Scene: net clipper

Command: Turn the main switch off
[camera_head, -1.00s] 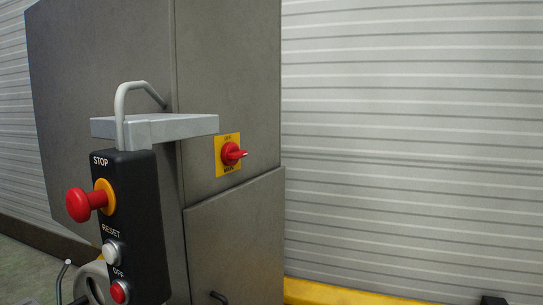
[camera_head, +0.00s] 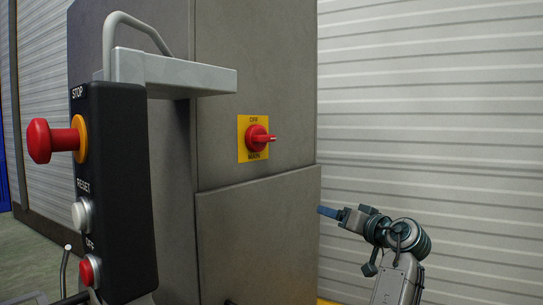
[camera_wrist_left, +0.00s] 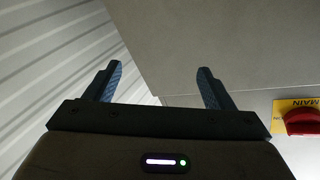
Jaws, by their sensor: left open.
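The main switch (camera_head: 258,138) is a red rotary knob on a yellow plate on the grey cabinet's face. Its handle points to the right. In the left wrist view the red knob (camera_wrist_left: 301,122) is at the right edge, partly cut off, with the plate's MAIN label seen above it. One gripper (camera_head: 326,211) shows at the lower right of the head view, right of and below the switch and apart from it. From the matching wrist view I take it as my left. Its fingers (camera_wrist_left: 159,84) are open and empty. My right gripper is not in view.
A black control box (camera_head: 112,190) with a red stop button (camera_head: 45,141) stands at the left, in front of the cabinet (camera_head: 255,230). A grey bracket (camera_head: 185,76) with a curved handle is above it.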

